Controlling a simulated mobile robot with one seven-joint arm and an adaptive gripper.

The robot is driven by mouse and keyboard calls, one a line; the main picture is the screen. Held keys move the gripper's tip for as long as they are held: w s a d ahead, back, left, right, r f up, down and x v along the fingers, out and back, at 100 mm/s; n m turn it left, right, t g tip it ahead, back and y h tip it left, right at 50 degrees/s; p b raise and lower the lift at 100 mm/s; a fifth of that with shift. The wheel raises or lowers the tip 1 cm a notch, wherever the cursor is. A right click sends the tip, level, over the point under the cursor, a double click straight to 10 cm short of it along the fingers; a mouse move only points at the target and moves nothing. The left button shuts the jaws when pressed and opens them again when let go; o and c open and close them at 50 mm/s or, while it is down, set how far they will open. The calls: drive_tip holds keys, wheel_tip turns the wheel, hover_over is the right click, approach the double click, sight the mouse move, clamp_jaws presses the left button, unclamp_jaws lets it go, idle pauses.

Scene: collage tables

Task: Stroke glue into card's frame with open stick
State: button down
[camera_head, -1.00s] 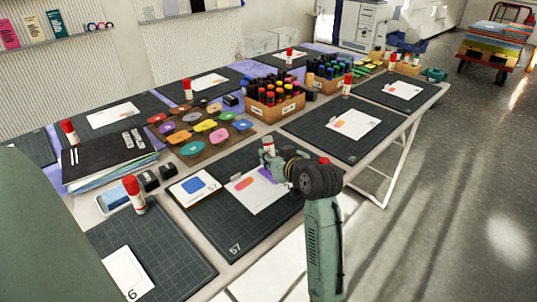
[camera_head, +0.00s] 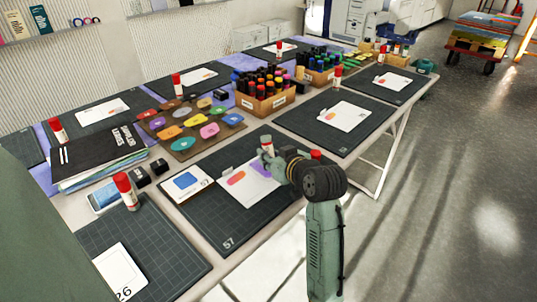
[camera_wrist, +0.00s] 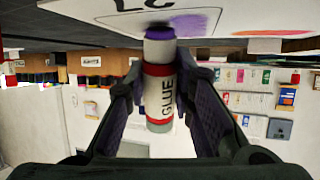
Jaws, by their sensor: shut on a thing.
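My gripper (camera_wrist: 160,105) is shut on the glue stick (camera_wrist: 159,95), a white tube with a red band and the word GLUE. The glue stick (camera_head: 267,143) also shows in the head view, upright in my gripper (camera_head: 268,158) over the work card. In the wrist view its uncapped purple end meets or nearly meets the card (camera_wrist: 255,14) beside a purple patch; I cannot tell if they touch. The card (camera_head: 240,194) lies on the dark mat marked 57 (camera_head: 215,222) and bears an orange and a purple patch. My wrist hides its right side.
A card with a blue shape (camera_head: 187,183) lies at the mat's left. A tray of coloured ovals (camera_head: 180,155) and a box of markers (camera_head: 265,103) stand behind. A red cap (camera_head: 315,154) shows behind my wrist. Another glue stick (camera_head: 126,190) stands left.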

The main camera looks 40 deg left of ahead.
drive_tip(key=shift+s+d, duration=0.1)
drive_tip(key=shift+d, duration=0.65)
drive_tip(key=shift+w+r+p, duration=0.1)
drive_tip(key=shift+w+p, duration=0.25)
drive_tip(key=shift+w, duration=0.9)
drive_tip(key=shift+a+p, duration=0.3)
drive_tip(key=shift+a, duration=1.35)
drive_tip(key=shift+a, duration=0.1)
drive_tip(key=shift+w+a+p, duration=0.15)
drive_tip(key=shift+a+p, duration=0.2)
drive_tip(key=shift+a, duration=1.05)
wheel_tip(320, 180, up, 7)
drive_tip(key=p, duration=0.5)
drive_tip(key=shift+p, duration=0.4)
drive_tip(key=shift+d, duration=0.1)
